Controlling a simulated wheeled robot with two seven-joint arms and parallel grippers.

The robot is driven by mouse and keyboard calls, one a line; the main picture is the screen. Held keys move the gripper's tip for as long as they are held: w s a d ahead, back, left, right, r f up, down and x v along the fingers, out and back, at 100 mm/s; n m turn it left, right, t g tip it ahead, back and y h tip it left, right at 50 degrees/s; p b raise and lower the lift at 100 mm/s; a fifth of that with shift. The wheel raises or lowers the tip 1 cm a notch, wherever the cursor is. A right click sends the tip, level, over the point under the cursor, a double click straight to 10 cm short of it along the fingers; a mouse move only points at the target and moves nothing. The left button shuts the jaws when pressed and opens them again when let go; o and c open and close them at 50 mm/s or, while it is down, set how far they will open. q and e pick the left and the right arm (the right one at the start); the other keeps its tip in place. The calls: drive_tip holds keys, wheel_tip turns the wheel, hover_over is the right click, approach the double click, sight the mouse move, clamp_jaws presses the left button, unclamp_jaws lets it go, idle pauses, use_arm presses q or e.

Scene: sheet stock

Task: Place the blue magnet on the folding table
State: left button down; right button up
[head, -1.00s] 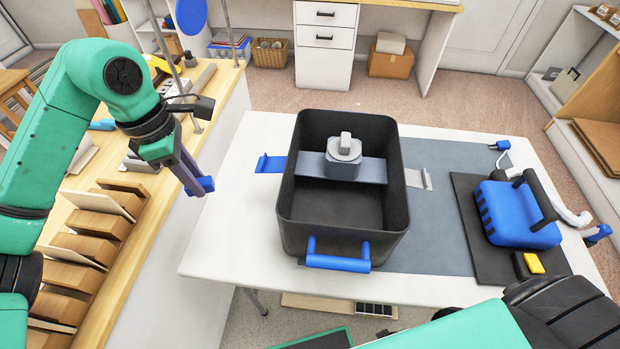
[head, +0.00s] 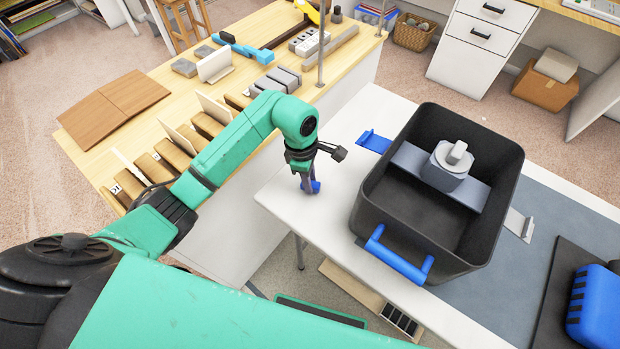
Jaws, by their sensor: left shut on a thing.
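The blue magnet (head: 316,187) is a small blue piece at the tips of my left gripper (head: 308,184), which is shut on it. The gripper points down over the left end of the white folding table (head: 335,222). The fingers hide part of the magnet. I cannot tell whether it touches the tabletop or hangs just above it. My right gripper is not in view.
A black open bin (head: 372,213) with a blue handle stands on the table right of the gripper. A blue bracket (head: 374,142) lies behind. The wooden workbench (head: 372,48) with several racked pieces is to the left. White tabletop between gripper and bin is clear.

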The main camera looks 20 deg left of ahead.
use_arm(q)
drive_tip(key=shift+f, duration=0.4)
drive_tip(key=shift+f+b, duration=0.15)
drive_tip(key=shift+b, duration=0.15)
drive_tip(key=c, duration=0.7)
unclamp_jaws()
drive_tip(key=shift+o, duration=0.2)
